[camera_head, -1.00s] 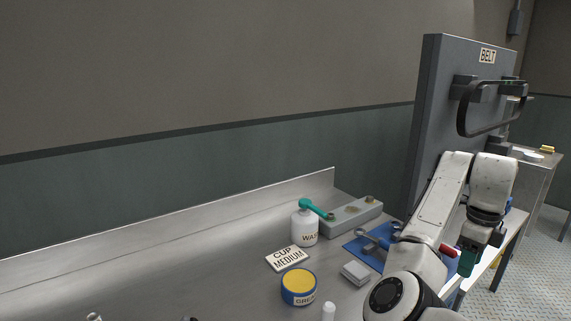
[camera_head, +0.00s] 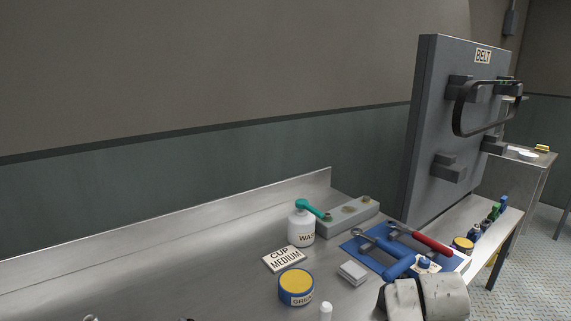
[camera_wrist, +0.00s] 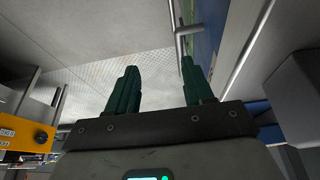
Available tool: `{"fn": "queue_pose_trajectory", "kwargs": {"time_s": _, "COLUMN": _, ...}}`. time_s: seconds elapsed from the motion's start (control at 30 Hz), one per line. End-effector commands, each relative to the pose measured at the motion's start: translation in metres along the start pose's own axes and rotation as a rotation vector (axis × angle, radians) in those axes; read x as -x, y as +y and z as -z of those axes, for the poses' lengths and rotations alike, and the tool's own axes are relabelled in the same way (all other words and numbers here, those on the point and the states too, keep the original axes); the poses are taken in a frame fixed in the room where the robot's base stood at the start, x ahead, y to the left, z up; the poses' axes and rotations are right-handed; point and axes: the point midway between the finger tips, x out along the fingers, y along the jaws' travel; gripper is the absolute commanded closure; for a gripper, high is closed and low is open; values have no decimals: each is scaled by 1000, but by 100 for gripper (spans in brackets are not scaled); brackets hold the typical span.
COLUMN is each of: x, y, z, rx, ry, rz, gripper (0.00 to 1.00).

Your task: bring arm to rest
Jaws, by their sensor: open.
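My gripper (camera_wrist: 160,88) shows in the wrist view with its two green fingers apart and nothing between them. In the head view my gripper is out of sight. Only a white and grey part of my arm (camera_head: 425,298) shows at the bottom right edge, in front of the steel bench (camera_head: 230,270).
On the bench stand a wax bottle (camera_head: 302,228), a grease tin (camera_head: 296,287), a cup medium sign (camera_head: 285,259) and a blue mat (camera_head: 375,256) with tools. A grey belt panel (camera_head: 430,130) rises at the right. A yellow box (camera_wrist: 25,135) shows in the wrist view.

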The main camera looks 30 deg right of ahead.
Motion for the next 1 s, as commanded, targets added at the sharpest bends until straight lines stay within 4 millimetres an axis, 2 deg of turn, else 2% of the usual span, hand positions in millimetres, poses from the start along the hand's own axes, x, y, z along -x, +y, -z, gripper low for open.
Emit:
{"fn": "queue_pose_trajectory", "kwargs": {"time_s": 0.03, "x": -6, "y": 6, "z": -20, "rx": 118, "ry": 1, "rz": 8, "gripper": 49}}
{"fn": "queue_pose_trajectory", "kwargs": {"time_s": 0.27, "x": -19, "y": 32, "z": -115, "rx": 686, "ry": -42, "rz": 102, "gripper": 49}}
{"fn": "queue_pose_trajectory", "kwargs": {"time_s": 0.4, "x": -19, "y": 58, "z": -178, "rx": 1014, "ry": -97, "rz": 180, "gripper": 49}}
{"fn": "queue_pose_trajectory", "kwargs": {"time_s": 0.5, "x": -15, "y": 78, "z": -217, "rx": 1205, "ry": -139, "rz": 239, "gripper": 49}}
{"fn": "queue_pose_trajectory", "kwargs": {"time_s": 0.6, "x": -10, "y": 94, "z": -244, "rx": 1338, "ry": -173, "rz": 291, "gripper": 49}}
{"fn": "queue_pose_trajectory", "kwargs": {"time_s": 0.7, "x": -7, "y": 103, "z": -258, "rx": 1406, "ry": -191, "rz": 319, "gripper": 49}}
{"fn": "queue_pose_trajectory", "kwargs": {"time_s": 1.0, "x": -7, "y": 103, "z": -258, "rx": 1406, "ry": -191, "rz": 319, "gripper": 49}}
